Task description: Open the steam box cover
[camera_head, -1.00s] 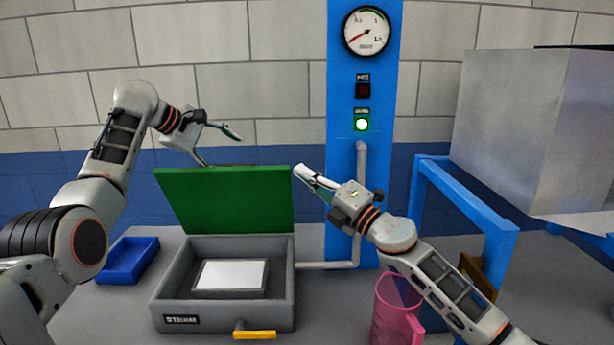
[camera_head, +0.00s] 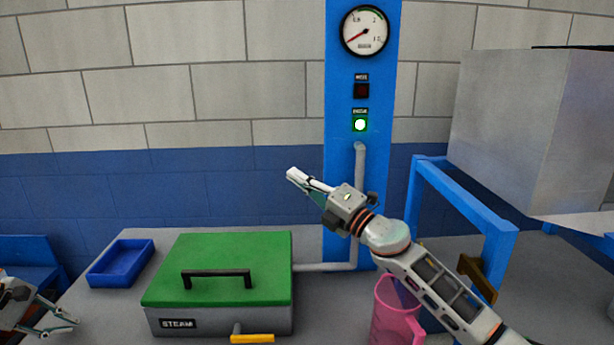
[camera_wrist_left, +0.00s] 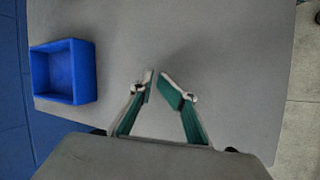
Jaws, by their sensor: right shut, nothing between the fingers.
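The steam box (camera_head: 205,321) is a grey box labelled STEAM, standing on the table in the head view. Its green cover (camera_head: 225,255) lies flat over the box, with a dark handle (camera_head: 216,273) on top, and hides the inside. My left gripper (camera_head: 72,319) is low at the left edge, apart from the box. In the left wrist view my left gripper (camera_wrist_left: 157,77) has a narrow gap between its fingertips and holds nothing. My right gripper (camera_head: 292,174) is shut and empty, above and right of the cover, touching nothing.
A blue tray (camera_head: 121,263) stands left of the box and shows in the left wrist view (camera_wrist_left: 63,71). A yellow lever (camera_head: 252,338) sits at the box's front. A pink pitcher (camera_head: 390,315) and blue frame (camera_head: 468,200) are at right. A pipe (camera_head: 328,267) joins the box to the blue column.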

